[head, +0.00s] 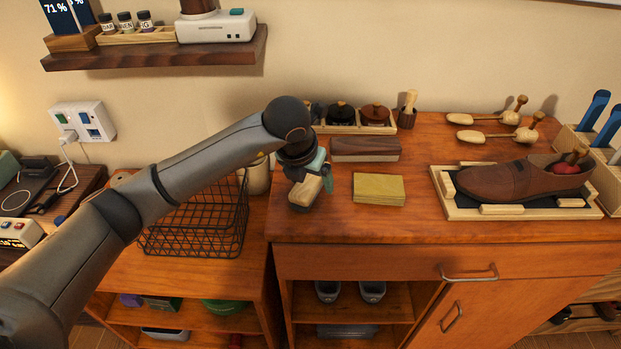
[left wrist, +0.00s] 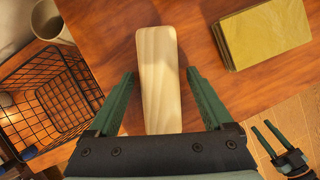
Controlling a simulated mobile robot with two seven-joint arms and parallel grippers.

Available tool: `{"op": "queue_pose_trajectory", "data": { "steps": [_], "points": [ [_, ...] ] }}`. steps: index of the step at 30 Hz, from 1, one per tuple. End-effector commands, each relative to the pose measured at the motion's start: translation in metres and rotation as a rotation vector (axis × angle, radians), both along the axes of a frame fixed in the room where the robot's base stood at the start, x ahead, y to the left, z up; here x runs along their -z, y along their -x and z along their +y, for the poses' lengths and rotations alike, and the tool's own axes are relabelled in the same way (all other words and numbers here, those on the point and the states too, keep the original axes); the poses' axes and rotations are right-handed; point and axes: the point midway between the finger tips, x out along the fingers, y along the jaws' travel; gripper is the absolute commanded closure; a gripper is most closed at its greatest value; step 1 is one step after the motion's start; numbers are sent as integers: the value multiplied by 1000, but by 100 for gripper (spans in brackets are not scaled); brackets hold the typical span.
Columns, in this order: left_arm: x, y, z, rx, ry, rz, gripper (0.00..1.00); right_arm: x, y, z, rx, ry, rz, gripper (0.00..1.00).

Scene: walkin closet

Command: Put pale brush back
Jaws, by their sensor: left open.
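The pale brush (head: 304,190) has a light wooden back and lies near the left front corner of the wooden counter. My left gripper (head: 312,180) is right above it, pointing down. In the left wrist view the pale brush (left wrist: 159,75) lies lengthwise between the spread green fingers of my left gripper (left wrist: 163,100), with a gap on each side. Its bristles are mostly hidden from above. A dark brown brush (head: 365,148) lies behind it on the counter. My right gripper (left wrist: 268,138) shows low in the left wrist view, its fingers apart and empty, over the floor.
A folded yellow cloth (head: 378,189) lies right of the pale brush. A polish tin rack (head: 352,128) stands at the back. A brown shoe (head: 520,180) sits on a tray (head: 470,213) at right. A black wire basket (head: 200,225) stands lower at left, beside a pale cup (left wrist: 52,22).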

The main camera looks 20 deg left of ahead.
Motion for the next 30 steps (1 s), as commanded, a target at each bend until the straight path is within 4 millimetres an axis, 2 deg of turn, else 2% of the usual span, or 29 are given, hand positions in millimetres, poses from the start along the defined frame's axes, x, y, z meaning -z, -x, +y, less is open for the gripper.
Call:
{"op": "queue_pose_trajectory", "data": {
  "steps": [5, 8, 18, 21, 25, 30],
  "points": [
    [-5, 0, 0, 0, 0, 0, 16, -5, 0, 0, 0, 1, -2, 50],
    [-15, 4, 0, 3, 1, -4, 16, -5, -1, -1, 2, 1, -5, 50],
    [-82, 32, 3, 1, 0, -5, 16, -6, -2, -5, 8, 7, -7, 50],
    [-97, 39, 4, 1, 0, -4, 16, -6, -2, -5, 8, 7, -7, 50],
    [-109, 45, 5, 0, 0, -2, 16, -5, -2, -5, 9, 7, -7, 50],
    [-114, 48, 5, 0, 1, 0, 16, -5, -1, -5, 9, 7, -7, 50]
  ]
}}
